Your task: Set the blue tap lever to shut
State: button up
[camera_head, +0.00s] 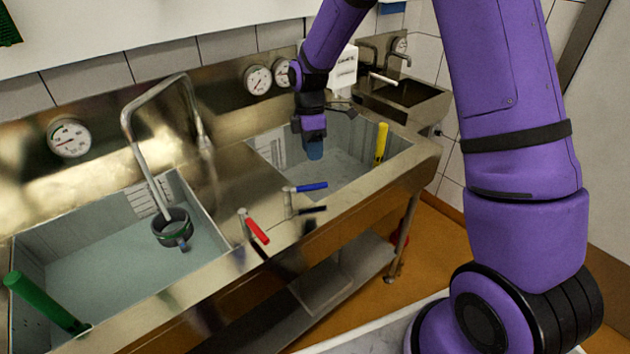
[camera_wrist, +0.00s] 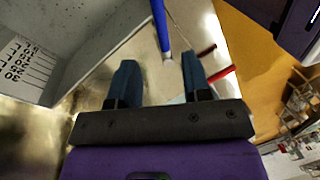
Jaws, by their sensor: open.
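The blue tap lever (camera_head: 310,187) sits on the steel rim at the front of the right basin, and its handle points right, roughly along the rim. In the wrist view the blue lever (camera_wrist: 160,24) runs from the top edge down to its pale pivot, ahead of the gap between my fingers. My gripper (camera_head: 314,151) is over the right basin, behind the blue lever in the head view. In the wrist view my gripper (camera_wrist: 159,74) has its two blue-grey fingers apart with nothing between them. It looks clear of the lever.
A red lever (camera_head: 257,231) stands left of the blue one, pointing toward the front. A yellow handle (camera_head: 381,142) rises in the right basin (camera_head: 349,180). Gauges (camera_head: 257,79) line the back panel.

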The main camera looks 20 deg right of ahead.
jog(key=f, duration=0.3)
jog(key=s+f, duration=0.1)
jog(key=f, duration=0.5)
jog(key=shift+s+a+f, duration=0.15)
jog(key=shift+s+f, duration=0.05)
jog(key=shift+s, duration=0.2)
jog(key=shift+c, duration=0.2)
grip_shut()
